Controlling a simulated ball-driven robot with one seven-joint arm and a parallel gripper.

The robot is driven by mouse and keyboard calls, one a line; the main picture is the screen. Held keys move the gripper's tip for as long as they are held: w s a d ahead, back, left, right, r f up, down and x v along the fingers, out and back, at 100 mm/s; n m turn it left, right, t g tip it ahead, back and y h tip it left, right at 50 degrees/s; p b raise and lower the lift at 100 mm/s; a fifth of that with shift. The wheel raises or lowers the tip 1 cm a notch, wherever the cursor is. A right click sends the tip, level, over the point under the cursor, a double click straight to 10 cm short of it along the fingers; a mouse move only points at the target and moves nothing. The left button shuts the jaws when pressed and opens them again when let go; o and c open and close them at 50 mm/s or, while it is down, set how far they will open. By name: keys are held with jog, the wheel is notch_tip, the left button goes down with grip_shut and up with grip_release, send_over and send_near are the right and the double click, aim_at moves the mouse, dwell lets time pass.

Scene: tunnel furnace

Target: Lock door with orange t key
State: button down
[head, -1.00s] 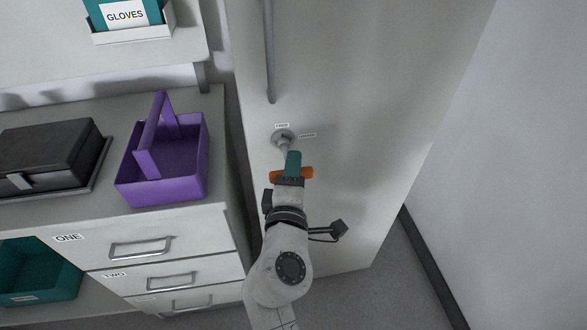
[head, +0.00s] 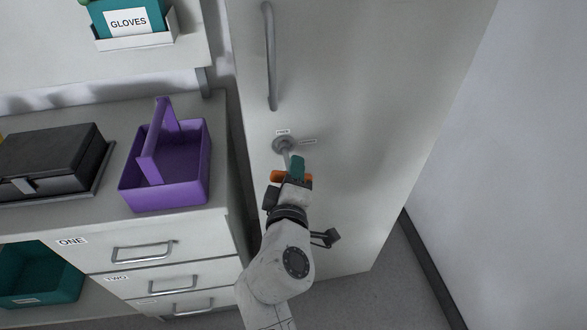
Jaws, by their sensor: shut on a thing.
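The orange T key (head: 278,177) is in my gripper (head: 296,172), below the lock in the head view. My gripper is shut on its orange crossbar, and a teal finger covers part of it. The key's grey shaft (head: 286,158) points up to the round grey lock (head: 283,145) on the door. The tip meets the lock in the picture; I cannot tell how deep it sits. The pale grey door (head: 370,110) has a long vertical handle (head: 271,60) above the lock. Small labels sit above and to the right of the lock, too small to read.
A counter at left holds a purple caddy (head: 165,190) and a black case (head: 50,165). Drawers (head: 142,252) labelled ONE and TWO are below, beside a teal bin (head: 40,275). A GLOVES box (head: 128,22) sits on a shelf. Door surface right of the lock is clear.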

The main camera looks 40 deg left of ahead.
dwell(0.4)
jog(key=shift+r+m+g+p, duration=0.1)
jog(key=shift+m+g+p, duration=0.4)
jog(key=shift+m, duration=0.5)
jog(key=shift+f+m+p, duration=0.2)
jog(key=shift+m+p, duration=0.1)
jog(key=shift+m, duration=0.5)
jog(key=shift+r+m+g+p, duration=0.1)
jog(key=shift+m+g+p, duration=0.3)
jog(key=shift+m+p, duration=0.1)
jog(key=shift+s+a+m+g+p, duration=0.1)
jog(key=shift+m+g+p, duration=0.35)
jog(key=shift+m, duration=0.65)
